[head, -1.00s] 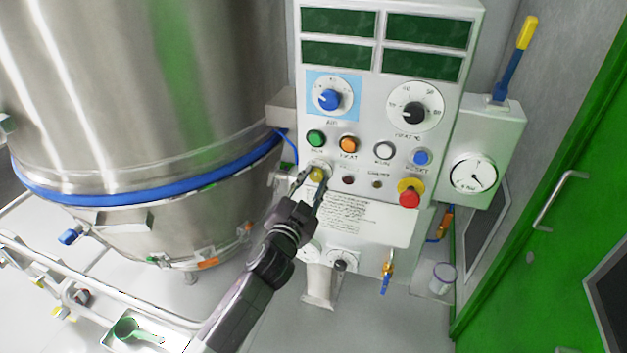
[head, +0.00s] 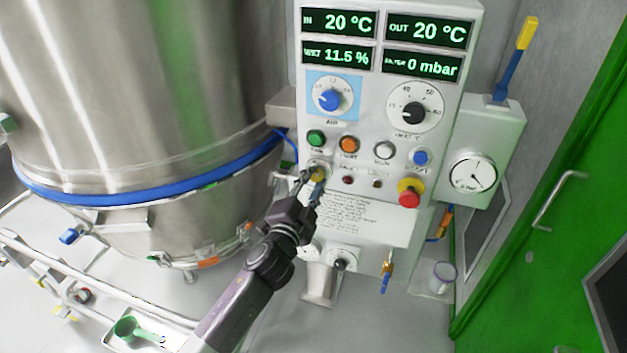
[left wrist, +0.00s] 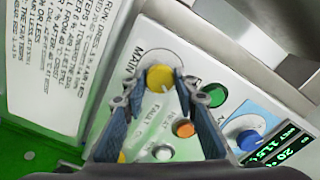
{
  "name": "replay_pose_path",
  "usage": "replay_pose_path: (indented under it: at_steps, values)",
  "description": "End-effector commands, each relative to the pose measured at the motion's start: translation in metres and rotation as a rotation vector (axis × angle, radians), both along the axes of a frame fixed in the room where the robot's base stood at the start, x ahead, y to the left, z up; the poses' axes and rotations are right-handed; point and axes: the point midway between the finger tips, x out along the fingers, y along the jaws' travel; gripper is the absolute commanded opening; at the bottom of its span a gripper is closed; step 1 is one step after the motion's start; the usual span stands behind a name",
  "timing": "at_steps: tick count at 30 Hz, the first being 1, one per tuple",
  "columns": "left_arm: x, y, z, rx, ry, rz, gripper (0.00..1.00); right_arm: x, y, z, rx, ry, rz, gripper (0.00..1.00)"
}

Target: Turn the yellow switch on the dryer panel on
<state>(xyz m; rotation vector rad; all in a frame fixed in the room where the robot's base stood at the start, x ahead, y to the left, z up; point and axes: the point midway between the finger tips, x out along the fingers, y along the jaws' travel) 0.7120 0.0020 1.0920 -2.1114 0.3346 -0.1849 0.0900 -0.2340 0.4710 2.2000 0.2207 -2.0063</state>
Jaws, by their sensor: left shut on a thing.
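The yellow switch (head: 318,173) is a round knob on the front of the white dryer panel (head: 365,215), below the green button. My left gripper (head: 312,182) is at the switch, with its fingers on either side of the knob, shut on it. The left wrist view shows the yellow switch (left wrist: 160,78) between the two blue-padded fingertips of my left gripper (left wrist: 157,88), beside the label "MAIN". The panel displays (head: 428,30) are lit and read 20 °C, 20 °C, 11.5 % and 0 mbar. My right gripper is not in view.
Close to the switch are a green button (head: 316,138), an orange button (head: 348,144) and a red emergency stop (head: 409,198) on yellow. The steel vessel (head: 130,90) stands left of the panel. A green door (head: 570,190) is at the right.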

Motion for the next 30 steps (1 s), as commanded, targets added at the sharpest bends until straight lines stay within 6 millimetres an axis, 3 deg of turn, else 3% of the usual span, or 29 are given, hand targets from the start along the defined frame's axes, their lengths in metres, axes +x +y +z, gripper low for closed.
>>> replay_pose_path:
  at_steps: [7, 8, 12, 23, 30]
  values:
    - [0.000, 0.000, -0.001, 0.003, 0.000, -0.001, 0.03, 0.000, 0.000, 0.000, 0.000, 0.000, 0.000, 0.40]
    - [0.000, 0.000, -0.001, 0.003, 0.000, -0.001, 0.29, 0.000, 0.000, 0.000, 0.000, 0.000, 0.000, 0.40]
    - [0.000, 0.000, -0.001, 0.002, 0.000, -0.001, 0.45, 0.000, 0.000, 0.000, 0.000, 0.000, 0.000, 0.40]
    - [-0.003, 0.001, -0.001, 0.000, 0.001, 0.000, 0.45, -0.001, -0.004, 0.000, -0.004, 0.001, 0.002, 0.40]
    - [-0.033, 0.010, -0.002, 0.001, 0.001, -0.001, 0.45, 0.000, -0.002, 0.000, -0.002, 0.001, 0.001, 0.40]
